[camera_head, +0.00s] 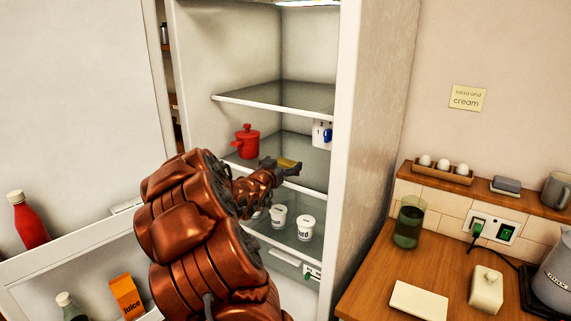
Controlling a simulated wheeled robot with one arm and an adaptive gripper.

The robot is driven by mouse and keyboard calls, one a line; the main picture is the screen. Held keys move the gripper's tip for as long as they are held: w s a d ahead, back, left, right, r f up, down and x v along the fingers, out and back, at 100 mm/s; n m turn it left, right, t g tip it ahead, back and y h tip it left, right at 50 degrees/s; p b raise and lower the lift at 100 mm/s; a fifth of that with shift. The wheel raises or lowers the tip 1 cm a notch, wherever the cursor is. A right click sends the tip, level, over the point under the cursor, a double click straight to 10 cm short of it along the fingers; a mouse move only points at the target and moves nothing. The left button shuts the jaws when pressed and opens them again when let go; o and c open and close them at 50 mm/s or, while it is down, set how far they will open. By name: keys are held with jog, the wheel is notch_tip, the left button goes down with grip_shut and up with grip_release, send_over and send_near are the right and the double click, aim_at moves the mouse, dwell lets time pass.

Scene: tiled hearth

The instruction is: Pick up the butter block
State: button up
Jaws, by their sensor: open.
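A small yellow block, which looks like the butter block (287,162), lies on the middle glass shelf of the open fridge. My gripper (283,167) reaches into the fridge at that shelf from the left. Its dark fingers are open and right at the block. I cannot tell whether they touch it or are around it. My copper-coloured arm hides part of the lower shelves and the fridge's left side.
A red lidded pot (247,141) stands left of the gripper on the same shelf. White tubs (305,228) stand on the shelf below. The open fridge door (70,110) is at left, holding bottles and a juice carton (127,297). A wooden counter (375,285) is at right.

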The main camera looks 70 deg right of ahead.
aim_at(285, 162)
jog(key=shift+d+f, duration=0.15)
jog(key=shift+d, duration=0.9)
jog(key=c, duration=1.1)
jog(key=shift+o, duration=0.2)
jog(key=shift+a+r, duration=0.15)
jog(key=shift+r, duration=0.1)
notch_tip(285, 162, up, 6)
jog(key=shift+r+b, duration=0.25)
jog(key=shift+b, duration=0.35)
jog(key=w+a, duration=0.1)
jog(key=a, duration=0.5)
jog(key=w+a+b, duration=0.1)
jog(key=a, duration=0.6)
jog(key=w+a, duration=0.2)
jog(key=a, duration=0.4)
jog(key=shift+a+b, duration=0.15)
jog(key=shift+b, duration=0.25)
jog(key=shift+w+a, duration=0.1)
jog(key=shift+w, duration=0.05)
